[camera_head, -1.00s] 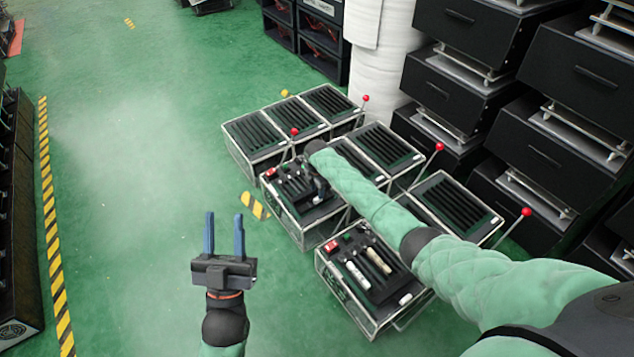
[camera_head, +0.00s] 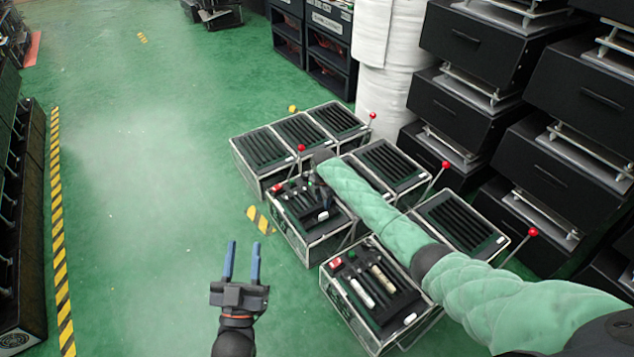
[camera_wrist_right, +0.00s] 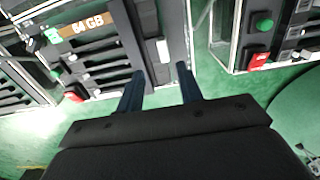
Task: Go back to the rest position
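My left gripper (camera_head: 243,246) is in the lower middle of the head view. Its two blue fingers are apart, with only green floor visible between them. My right arm (camera_head: 390,232) reaches in from the lower right across the lever boxes, and its wrist end is over the middle of the group. The right fingers cannot be made out in the head view. In the right wrist view my right gripper (camera_wrist_right: 160,68) has its fingers apart and nothing between them. A box with a "64 GB" label (camera_wrist_right: 87,27) shows beyond the fingertips.
Clear-framed boxes stand on the floor, including a front one with a red switch (camera_head: 336,263). Red-knobbed levers (camera_head: 532,232) stick up beside them. Black stacked cabinets (camera_head: 545,155) and a white roll (camera_head: 385,85) stand behind. Open green floor (camera_head: 150,200) lies to the left.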

